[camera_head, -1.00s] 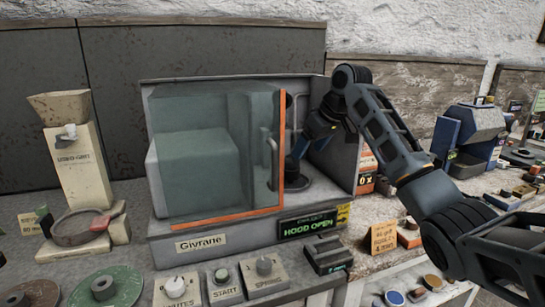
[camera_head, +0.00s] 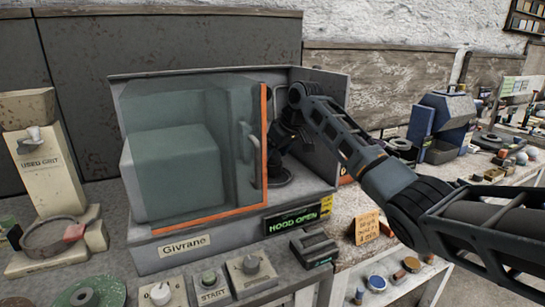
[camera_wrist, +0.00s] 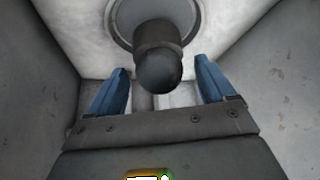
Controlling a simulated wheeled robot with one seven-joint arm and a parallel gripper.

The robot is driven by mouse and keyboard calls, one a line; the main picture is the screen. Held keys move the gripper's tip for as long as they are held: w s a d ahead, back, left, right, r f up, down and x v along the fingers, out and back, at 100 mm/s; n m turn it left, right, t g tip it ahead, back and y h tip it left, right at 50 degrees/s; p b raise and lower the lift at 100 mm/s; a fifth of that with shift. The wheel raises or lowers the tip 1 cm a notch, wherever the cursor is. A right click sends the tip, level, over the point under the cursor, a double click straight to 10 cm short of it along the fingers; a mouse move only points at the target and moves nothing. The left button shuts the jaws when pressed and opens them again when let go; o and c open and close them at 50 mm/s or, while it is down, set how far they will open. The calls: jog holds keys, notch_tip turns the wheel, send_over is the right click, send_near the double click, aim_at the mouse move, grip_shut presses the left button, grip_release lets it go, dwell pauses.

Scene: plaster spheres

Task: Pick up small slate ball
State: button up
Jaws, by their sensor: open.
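The small slate ball (camera_wrist: 159,73) is dark grey and sits at the end of a dark cylindrical holder in the wrist view. My gripper (camera_wrist: 162,66) is open, with one blue finger on each side of the ball. Gaps show between the ball and both fingers. Whether the ball is at the depth of the fingertips I cannot tell. In the head view my arm reaches into the right side of the grey machine (camera_head: 165,258), behind its orange-edged hood (camera_head: 264,150). The ball cannot be made out there.
The machine's display (camera_head: 291,218) reads HOOD OPEN. In the wrist view, grey walls (camera_wrist: 45,75) stand close on both sides. Knobs and a START button (camera_head: 209,277) stand in front of the machine. A beige grit dispenser (camera_head: 45,165) is at the left.

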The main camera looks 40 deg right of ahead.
jog(key=c, duration=1.3)
jog(key=shift+o, duration=0.2)
jog(key=shift+r, duration=0.1)
